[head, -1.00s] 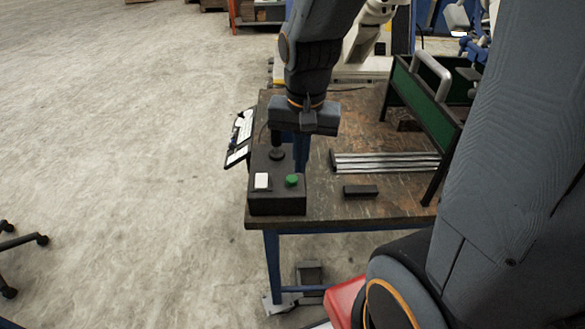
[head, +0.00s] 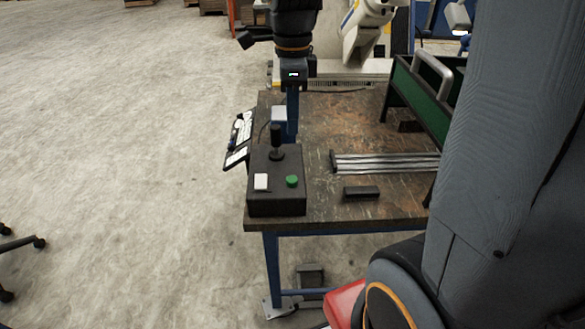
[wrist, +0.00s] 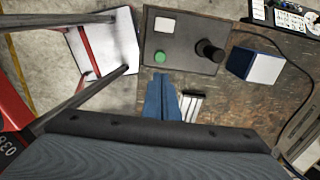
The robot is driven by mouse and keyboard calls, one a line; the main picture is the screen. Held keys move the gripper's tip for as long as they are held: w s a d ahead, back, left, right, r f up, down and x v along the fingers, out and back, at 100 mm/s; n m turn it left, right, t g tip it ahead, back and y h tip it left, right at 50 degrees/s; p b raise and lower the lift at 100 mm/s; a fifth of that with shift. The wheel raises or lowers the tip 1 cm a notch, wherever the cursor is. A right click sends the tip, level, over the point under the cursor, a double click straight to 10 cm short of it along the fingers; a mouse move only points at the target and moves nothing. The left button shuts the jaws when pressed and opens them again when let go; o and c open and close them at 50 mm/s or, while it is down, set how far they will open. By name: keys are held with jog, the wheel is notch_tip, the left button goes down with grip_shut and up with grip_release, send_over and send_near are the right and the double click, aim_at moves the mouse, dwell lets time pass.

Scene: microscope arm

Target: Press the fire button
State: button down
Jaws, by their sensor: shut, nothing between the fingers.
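A dark control box (head: 277,206) stands at the near left corner of the worktable. On its top are a white square button (head: 261,182), a green round button (head: 292,181) and a black joystick (head: 276,144). No label shows which one is the fire button. My gripper (head: 291,136) hangs behind the box, its blue fingers together and empty. In the wrist view my gripper (wrist: 166,82) appears just below the box's edge, near the green button (wrist: 160,57). The white button (wrist: 165,25) and joystick (wrist: 209,49) also show there, uncovered.
A blue and white block (wrist: 258,62) stands beside the box. Silver rails (head: 385,162) and a small black bar (head: 361,192) lie to its right on the worktable (head: 340,120). A green-panelled frame (head: 420,92) stands at the right. A white robot arm (head: 366,25) is behind.

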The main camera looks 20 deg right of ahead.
aim_at(293, 180)
notch_tip(293, 180, down, 14)
jog(key=p, duration=0.3)
dwell(0.4)
jog(key=shift+s+f+b, duration=0.2)
jog(key=shift+f+b, duration=0.2)
jog(key=shift+f, duration=0.75)
jog(key=shift+r+p, duration=0.45)
jog(key=shift+p, duration=0.05)
notch_tip(293, 180, up, 14)
jog(key=shift+w+f, duration=0.15)
jog(key=shift+w, duration=0.1)
